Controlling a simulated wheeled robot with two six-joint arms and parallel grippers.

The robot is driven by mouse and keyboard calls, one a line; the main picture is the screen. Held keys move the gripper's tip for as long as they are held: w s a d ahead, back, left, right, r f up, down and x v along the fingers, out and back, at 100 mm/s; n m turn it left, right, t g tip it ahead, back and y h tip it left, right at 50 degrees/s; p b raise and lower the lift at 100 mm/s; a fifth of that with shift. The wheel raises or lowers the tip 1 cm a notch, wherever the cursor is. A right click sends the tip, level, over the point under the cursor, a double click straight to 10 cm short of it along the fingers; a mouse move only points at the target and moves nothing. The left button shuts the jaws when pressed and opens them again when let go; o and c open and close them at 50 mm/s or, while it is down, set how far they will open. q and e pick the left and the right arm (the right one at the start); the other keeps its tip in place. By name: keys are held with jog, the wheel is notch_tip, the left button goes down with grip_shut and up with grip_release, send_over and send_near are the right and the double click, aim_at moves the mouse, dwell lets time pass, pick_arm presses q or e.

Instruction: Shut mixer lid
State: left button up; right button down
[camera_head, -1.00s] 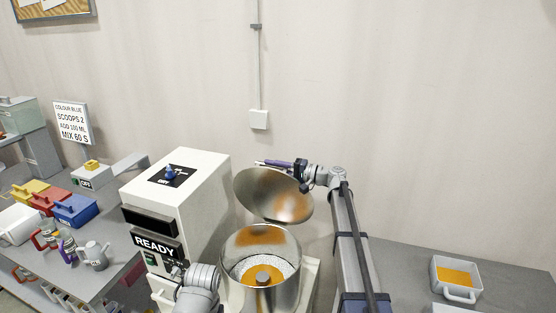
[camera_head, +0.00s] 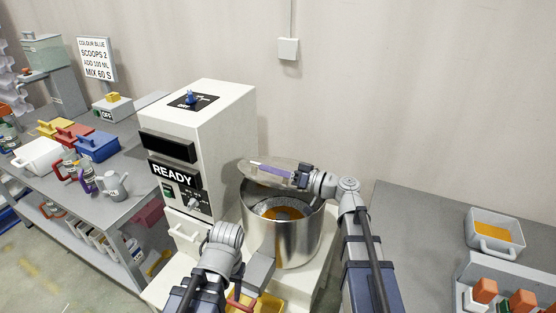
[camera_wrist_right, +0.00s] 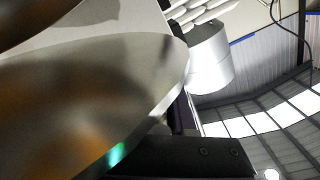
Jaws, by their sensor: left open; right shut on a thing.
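The mixer is a white machine (camera_head: 212,125) with a READY display. Its round metal bowl (camera_head: 287,238) stands in front, with orange and grey-white material inside. The metal lid (camera_head: 252,181) is tilted low over the bowl's back rim, leaving the front of the opening uncovered. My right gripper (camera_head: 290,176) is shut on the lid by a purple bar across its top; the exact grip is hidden. The lid's orange-stained underside (camera_wrist_right: 85,105) fills much of the right wrist view. My left gripper (camera_head: 238,288) is open, low in front of the mixer; its fingers are mostly hidden.
A yellow container (camera_head: 262,304) lies low beside my left gripper. A grey tub with orange material (camera_head: 494,243) stands on the right bench (camera_head: 420,225). The left bench holds coloured boxes (camera_head: 96,147) and a grey jug (camera_head: 113,186).

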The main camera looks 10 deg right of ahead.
jog(key=s+a+f+n+b, duration=0.2)
jog(key=s+f+n+b, duration=0.1)
jog(key=f+b, duration=0.5)
notch_tip(320, 180, down, 2)
jog(key=shift+f+n+b, duration=0.2)
jog(key=shift+n+b, duration=0.15)
jog(key=shift+n, duration=0.35)
jog(key=c, duration=0.8)
grip_release()
jog(key=shift+o, duration=0.2)
jog(key=v, duration=0.7)
jog(key=shift+s+d, duration=0.25)
jog(key=shift+d, duration=0.1)
